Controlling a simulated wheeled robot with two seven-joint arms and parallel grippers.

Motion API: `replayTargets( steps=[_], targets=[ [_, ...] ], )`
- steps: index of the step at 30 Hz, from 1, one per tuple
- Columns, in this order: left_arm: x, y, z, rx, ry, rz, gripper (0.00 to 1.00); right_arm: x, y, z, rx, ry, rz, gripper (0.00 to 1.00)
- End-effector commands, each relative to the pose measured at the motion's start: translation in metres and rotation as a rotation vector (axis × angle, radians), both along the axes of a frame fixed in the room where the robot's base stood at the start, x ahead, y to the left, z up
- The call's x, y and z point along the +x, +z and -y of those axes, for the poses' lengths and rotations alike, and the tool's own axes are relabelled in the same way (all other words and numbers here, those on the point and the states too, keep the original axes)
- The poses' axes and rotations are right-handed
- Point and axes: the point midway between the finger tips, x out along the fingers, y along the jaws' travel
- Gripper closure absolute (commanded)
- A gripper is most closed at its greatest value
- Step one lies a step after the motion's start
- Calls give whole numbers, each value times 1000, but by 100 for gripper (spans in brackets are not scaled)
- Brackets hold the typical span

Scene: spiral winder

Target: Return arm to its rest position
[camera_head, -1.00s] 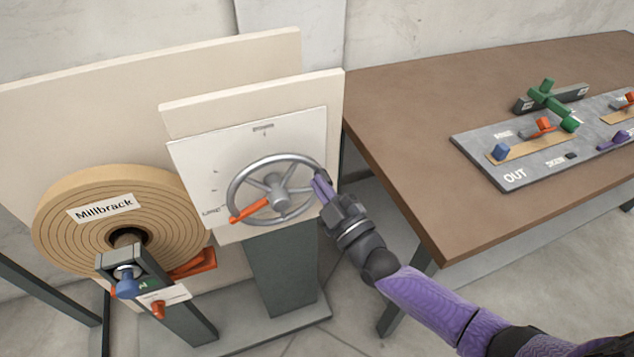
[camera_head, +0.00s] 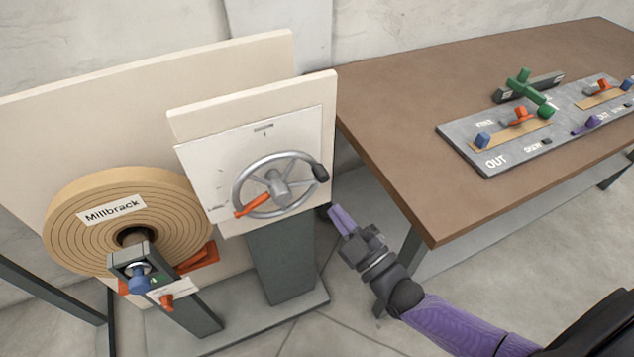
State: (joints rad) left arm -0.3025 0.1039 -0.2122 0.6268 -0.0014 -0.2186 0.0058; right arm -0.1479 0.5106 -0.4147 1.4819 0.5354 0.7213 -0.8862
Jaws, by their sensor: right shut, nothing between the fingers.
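My right gripper (camera_head: 337,214) is shut and empty, in front of the gap between the wheel panel and the brown table. It is apart from the grey handwheel (camera_head: 279,181), to its lower right. The handwheel sits on a white panel (camera_head: 215,168). It has a dark knob (camera_head: 321,172) on its right rim and an orange pointer (camera_head: 252,207) at its lower left. My right arm reaches in from the lower right. My left gripper is not in view.
A tan spiral roll labelled Millbrack (camera_head: 80,232) stands at the left, with a blue knob (camera_head: 139,283) in front. The brown table (camera_head: 400,150) at the right carries a grey control board (camera_head: 465,150). Open floor lies below my gripper.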

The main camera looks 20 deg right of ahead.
Motion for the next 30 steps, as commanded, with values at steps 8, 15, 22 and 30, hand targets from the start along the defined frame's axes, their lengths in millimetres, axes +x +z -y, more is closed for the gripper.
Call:
replayTargets(
  steps=[8,15,22,30],
  targets=[
    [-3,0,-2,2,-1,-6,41,-15,-72,6,20,-18,-278,100],
    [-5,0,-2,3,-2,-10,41,-167,-267,19,169,-252,-1202,100],
    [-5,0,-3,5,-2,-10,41,-318,-320,12,242,-523,-1728,100],
    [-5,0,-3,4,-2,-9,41,-343,-322,10,248,-578,-1807,100]
  ],
)
